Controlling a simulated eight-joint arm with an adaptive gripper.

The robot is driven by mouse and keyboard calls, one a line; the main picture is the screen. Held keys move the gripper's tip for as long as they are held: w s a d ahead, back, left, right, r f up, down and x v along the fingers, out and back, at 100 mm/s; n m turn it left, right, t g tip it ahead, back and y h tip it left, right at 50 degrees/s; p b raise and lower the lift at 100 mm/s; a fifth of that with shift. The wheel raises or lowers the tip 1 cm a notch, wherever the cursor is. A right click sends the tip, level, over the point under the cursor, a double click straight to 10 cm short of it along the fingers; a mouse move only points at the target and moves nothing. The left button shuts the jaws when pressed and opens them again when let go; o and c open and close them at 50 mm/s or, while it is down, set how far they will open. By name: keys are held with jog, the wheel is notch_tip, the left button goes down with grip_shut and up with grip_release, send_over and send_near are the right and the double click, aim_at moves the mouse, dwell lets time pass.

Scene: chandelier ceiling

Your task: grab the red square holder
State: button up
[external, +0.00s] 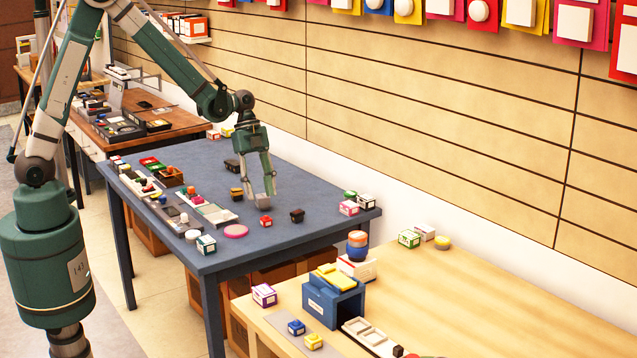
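A small red square block with a light top (265,221) sits on the blue table (290,175), in front of my gripper. It is too small to tell whether it is a holder. A brown and red open tray (169,177) stands further left on the same table. My gripper (259,197) points down over the table, behind the small red block and apart from it. Its two fingers are spread. A small grey block (264,201) shows at the fingertips; I cannot tell whether the right finger touches it.
A dark block (297,215), a yellow and dark stack (236,193) and a pink disc (235,231) lie near the gripper. Small boxes (349,208) stand at the right edge. A wooden table (480,300) with a blue holder (333,300) is in front.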

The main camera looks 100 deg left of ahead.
aim_at(266, 219)
jog(key=shift+a+f, duration=0.5)
jog(key=shift+f, duration=0.15)
jog(key=shift+x, duration=1.3)
jog(key=shift+b+x, duration=0.7)
jog(key=shift+x, duration=1.9)
jog(key=shift+a, duration=0.1)
jog(key=c, duration=0.9)
